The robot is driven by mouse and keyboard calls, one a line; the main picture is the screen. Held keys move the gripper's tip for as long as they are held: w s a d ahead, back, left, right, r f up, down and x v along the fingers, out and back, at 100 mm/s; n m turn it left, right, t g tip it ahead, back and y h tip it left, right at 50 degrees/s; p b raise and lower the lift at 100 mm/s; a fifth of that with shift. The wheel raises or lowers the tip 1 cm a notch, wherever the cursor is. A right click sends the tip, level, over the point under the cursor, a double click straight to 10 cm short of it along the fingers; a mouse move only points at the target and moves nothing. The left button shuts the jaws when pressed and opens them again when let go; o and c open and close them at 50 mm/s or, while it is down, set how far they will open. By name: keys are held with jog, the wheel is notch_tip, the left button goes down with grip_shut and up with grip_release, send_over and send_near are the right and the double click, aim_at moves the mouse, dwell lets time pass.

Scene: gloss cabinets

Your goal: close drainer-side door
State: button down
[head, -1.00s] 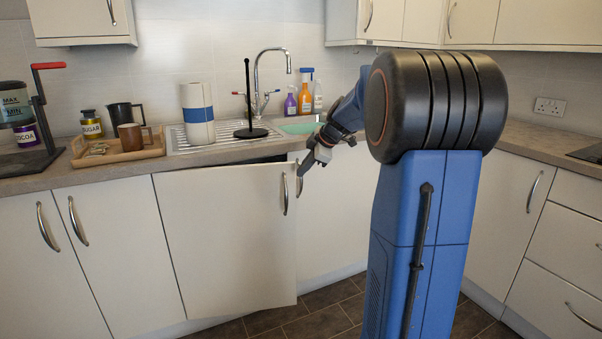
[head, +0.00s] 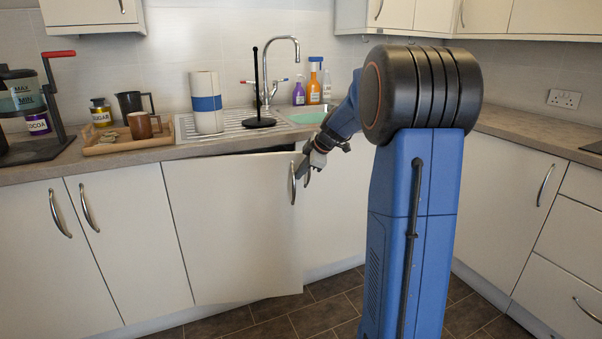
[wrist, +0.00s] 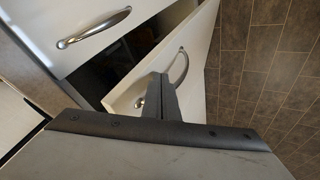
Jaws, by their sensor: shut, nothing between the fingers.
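The drainer-side door (head: 228,228) is a cream cabinet door below the draining board (head: 240,122). It stands ajar, with a dark gap along its top edge. Its bar handle (head: 293,184) is near its free right edge. My gripper (head: 302,174) is at that edge, close to the handle. In the wrist view, my shut, empty fingers (wrist: 159,88) cross in front of the door's handle (wrist: 181,66) and hide part of it. I cannot tell whether they touch the door (wrist: 200,58). The dark cabinet inside shows behind the door edge.
The neighbouring closed door has a handle (wrist: 95,28) in the wrist view. The worktop holds a tray (head: 120,146), a paper roll (head: 206,102), a black stand (head: 258,121) and bottles by the sink. The tiled floor (head: 335,300) before the cabinets is clear.

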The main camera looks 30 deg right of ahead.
jog(key=shift+n+y, duration=0.5)
jog(key=shift+n, duration=0.3)
jog(key=shift+w+d, duration=0.4)
jog(key=shift+w, duration=0.6)
jog(key=shift+w+d, duration=0.35)
jog(key=shift+w, duration=0.7)
jog(key=shift+w+d, duration=0.4)
jog(key=shift+w, duration=0.6)
